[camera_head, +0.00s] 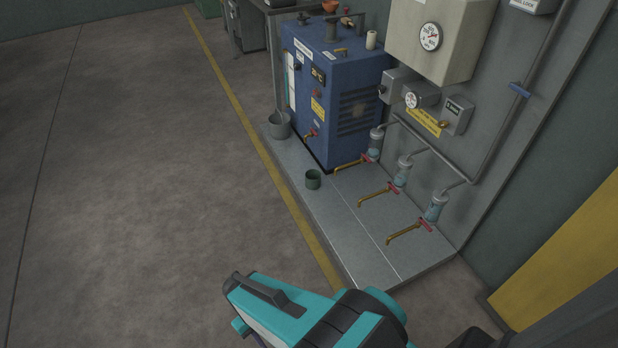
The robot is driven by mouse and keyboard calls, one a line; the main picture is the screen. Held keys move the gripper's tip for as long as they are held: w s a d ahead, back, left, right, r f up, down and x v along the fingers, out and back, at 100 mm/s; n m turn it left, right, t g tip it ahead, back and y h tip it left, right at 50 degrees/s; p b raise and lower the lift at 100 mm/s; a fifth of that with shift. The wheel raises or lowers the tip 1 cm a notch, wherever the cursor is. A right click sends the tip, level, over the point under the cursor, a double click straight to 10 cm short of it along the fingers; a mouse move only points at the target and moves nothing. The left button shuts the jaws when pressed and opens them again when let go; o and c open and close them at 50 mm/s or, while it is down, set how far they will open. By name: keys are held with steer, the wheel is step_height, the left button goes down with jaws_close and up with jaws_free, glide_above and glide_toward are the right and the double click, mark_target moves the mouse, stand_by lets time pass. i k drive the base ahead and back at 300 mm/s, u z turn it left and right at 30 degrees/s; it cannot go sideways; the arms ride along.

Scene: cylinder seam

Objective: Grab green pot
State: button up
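The green pot (313,180) is a small dark green open cup. It stands upright on the low grey metal platform, in front of the blue cabinet and near the platform's left edge. My teal and black arm shows at the bottom of the view, nearer the camera and well apart from the pot. My gripper's fingertips do not show; the picture's lower edge cuts off that part of the arm. Nothing covers the pot.
A grey bucket (279,125) stands left of the blue cabinet (338,95). Several brass taps with red handles (408,232) reach over the grey platform (345,225) right of the pot. The concrete floor (130,180) left of the yellow line is clear.

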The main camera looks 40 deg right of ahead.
mark_target(313, 176)
steer(key=u, duration=0.05)
steer(key=i, duration=1.1)
steer(key=z, duration=0.1)
